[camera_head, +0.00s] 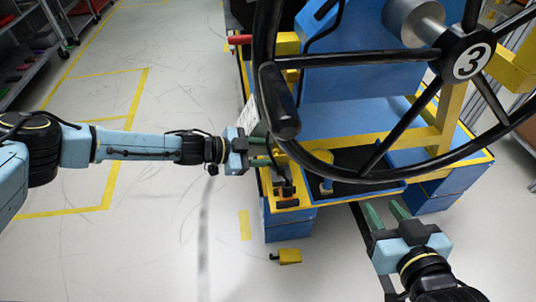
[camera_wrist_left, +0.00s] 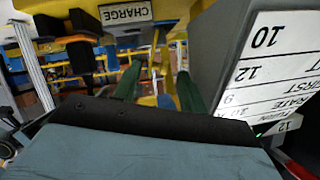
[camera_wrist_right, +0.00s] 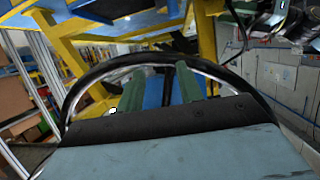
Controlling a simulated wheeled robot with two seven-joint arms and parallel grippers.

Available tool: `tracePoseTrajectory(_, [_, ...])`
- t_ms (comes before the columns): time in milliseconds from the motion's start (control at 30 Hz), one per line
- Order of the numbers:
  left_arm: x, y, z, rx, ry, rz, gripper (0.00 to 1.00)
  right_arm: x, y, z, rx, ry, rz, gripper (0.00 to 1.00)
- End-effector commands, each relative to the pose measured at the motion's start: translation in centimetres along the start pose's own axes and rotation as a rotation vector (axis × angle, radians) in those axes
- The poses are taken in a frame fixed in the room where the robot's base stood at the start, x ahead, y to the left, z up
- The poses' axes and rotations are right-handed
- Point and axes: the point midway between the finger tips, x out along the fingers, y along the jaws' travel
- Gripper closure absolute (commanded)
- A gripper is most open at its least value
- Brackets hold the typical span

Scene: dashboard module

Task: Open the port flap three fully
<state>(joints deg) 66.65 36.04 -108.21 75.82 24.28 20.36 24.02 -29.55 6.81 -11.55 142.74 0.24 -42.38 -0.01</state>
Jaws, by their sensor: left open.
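I cannot pick out port flap three for certain in any view. The blue and yellow dashboard module (camera_head: 350,128) stands ahead of me, with a yellow ledge at its left front corner. My left gripper (camera_head: 268,160) is at that corner, its fingers apart and empty. The left wrist view shows its green fingers (camera_wrist_left: 160,88) below a yellow panel with an upside-down CHARGE label (camera_wrist_left: 126,12), beside a grey box with a white number label (camera_wrist_left: 268,60). My right gripper (camera_head: 386,212) is open and empty in front of the module, below the steering wheel.
A large black steering wheel (camera_head: 290,153) with a 3 on its hub covers much of the module. A red handle (camera_head: 240,39) sticks out at the upper left. A small yellow object (camera_head: 289,256) lies on the floor in front. The floor at left is mostly clear, with shelves beyond.

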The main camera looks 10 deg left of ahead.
Motion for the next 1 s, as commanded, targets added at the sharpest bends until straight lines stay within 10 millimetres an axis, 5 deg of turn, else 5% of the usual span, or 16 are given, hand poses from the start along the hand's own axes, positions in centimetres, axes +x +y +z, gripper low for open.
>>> tracePoseTrajectory(200, [1.1, 0.0, 0.0, 0.001, -0.001, 0.000, 0.58, 0.1, -0.4, -1.9, 0.001, 0.116, -0.010, 0.64])
tracePoseTrajectory(567, [1.2, 0.0, 0.0, 0.001, -0.001, 0.000, 0.58, 0.1, -0.5, -2.4, 0.001, 0.141, -0.012, 0.64])
tracePoseTrajectory(867, [1.2, 0.0, 0.0, 0.001, 0.000, 0.000, 0.96, 0.1, -0.5, -2.4, 0.001, 0.140, -0.012, 0.64])
tracePoseTrajectory(1000, [1.2, -0.1, 0.0, -0.004, 0.000, 0.002, 0.99, 0.1, -0.5, -2.4, 0.001, 0.136, -0.012, 0.64])
